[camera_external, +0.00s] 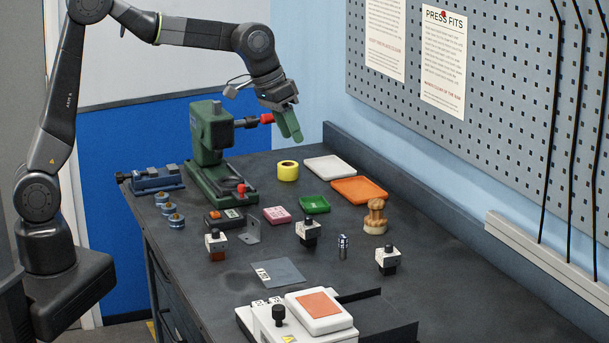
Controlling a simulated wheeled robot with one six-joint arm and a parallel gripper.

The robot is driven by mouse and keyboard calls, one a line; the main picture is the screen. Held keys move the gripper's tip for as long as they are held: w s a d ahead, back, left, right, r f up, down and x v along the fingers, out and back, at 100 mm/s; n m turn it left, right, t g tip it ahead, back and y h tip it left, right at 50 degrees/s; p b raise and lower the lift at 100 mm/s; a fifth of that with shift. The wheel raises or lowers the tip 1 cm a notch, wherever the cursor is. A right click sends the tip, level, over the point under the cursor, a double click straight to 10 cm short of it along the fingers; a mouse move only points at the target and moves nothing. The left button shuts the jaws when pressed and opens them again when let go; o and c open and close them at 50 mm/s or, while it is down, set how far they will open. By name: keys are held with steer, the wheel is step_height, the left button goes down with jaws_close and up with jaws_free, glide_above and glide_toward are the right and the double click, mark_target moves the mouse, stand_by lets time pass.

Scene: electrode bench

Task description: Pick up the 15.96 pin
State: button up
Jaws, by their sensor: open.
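A small upright metal pin (342,246) with dark and bluish bands stands on the dark bench top, right of centre. Its marking is too small to read, so I cannot confirm that it is the 15.96 pin. My gripper (289,126), with green fingers, is open and empty. It is high above the back of the bench, beside the green press, up and to the left of the pin and well apart from it.
White-and-black blocks (308,232) stand close to the pin, with another block (387,259) at its right. A wooden knobbed piece (375,218) is behind it. A green press (210,150), orange tray (383,197) and white device (262,326) also occupy the bench. The right front is clear.

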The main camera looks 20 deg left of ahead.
mark_target(342, 237)
steer(key=d+f+n+t+b, duration=0.1)
steer(key=d+f+b, duration=0.2)
steer(key=f, duration=0.4)
steer(key=w+d+f+n+t+y+b, duration=0.1)
steer(key=d+f+b, duration=0.2)
steer(key=f, duration=0.5)
steer(key=w+d+f+n+t+b, duration=0.1)
steer(key=d+f+b, duration=0.3)
steer(key=f, duration=0.4)
steer(key=shift+n+t+y+b, duration=0.3)
steer(key=shift+n+t+b, duration=0.1)
steer(key=shift+n, duration=0.2)
steer(key=x, duration=0.2)
steer(key=p+x, duration=0.1)
steer(key=x, duration=0.1)
steer(key=shift+d, duration=0.45)
steer(key=shift+w+f, duration=0.3)
steer(key=shift+f, duration=0.25)
jaws_close()
